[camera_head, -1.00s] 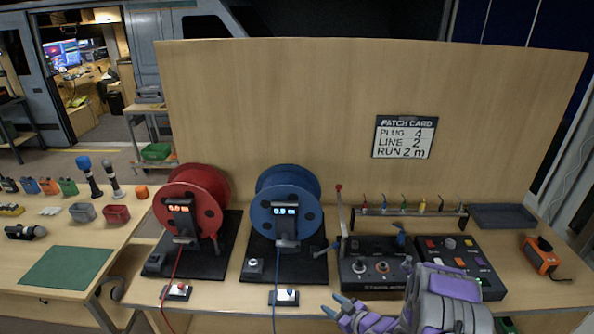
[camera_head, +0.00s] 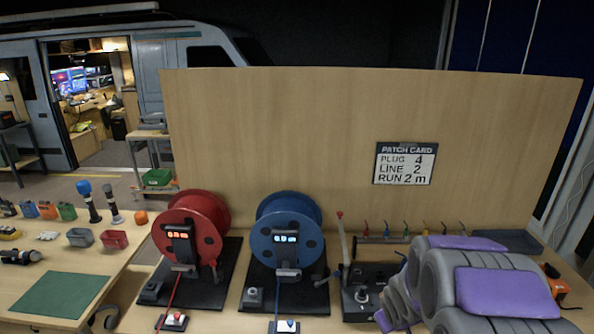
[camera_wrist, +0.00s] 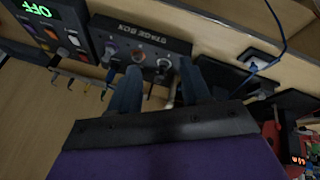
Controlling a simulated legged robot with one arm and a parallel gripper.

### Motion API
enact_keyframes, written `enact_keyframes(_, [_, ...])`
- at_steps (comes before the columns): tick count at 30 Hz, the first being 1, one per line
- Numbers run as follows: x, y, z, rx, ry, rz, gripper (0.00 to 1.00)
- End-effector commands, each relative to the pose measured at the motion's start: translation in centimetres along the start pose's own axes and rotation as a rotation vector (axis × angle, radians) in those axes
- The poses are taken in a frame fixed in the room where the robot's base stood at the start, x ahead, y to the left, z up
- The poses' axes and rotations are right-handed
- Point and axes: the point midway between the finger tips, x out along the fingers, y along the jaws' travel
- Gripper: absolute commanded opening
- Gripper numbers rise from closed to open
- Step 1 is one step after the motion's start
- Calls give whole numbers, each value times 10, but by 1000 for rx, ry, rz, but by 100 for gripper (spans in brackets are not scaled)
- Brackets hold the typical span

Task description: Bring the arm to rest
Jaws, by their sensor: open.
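My arm (camera_head: 490,285), grey with purple panels, fills the lower right of the head view. It covers the right part of the bench; its gripper cannot be made out there. In the wrist view my gripper (camera_wrist: 160,80) shows two dark fingers held apart with nothing between them. Past the fingertips is the black stage box (camera_wrist: 140,38), seen upside down; it also shows in the head view (camera_head: 360,302), partly behind my arm. I cannot tell how far the fingers are from it.
A red reel (camera_head: 190,226) and a blue reel (camera_head: 286,226) stand on the bench before a tall wooden board (camera_head: 300,130) with a patch card (camera_head: 405,163). A control panel with a green OFF display (camera_wrist: 45,25) shows in the wrist view. A side table (camera_head: 90,255) stands left.

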Motion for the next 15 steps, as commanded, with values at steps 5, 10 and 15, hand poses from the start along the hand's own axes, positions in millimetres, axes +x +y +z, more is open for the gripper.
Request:
enact_keyframes(5, [-60, -11, 29, 93, -115, 7, 47])
enact_keyframes(10, [-114, -35, 66, 181, -231, -18, 47])
enact_keyframes(15, [-166, -68, 105, 261, -339, -67, 47])
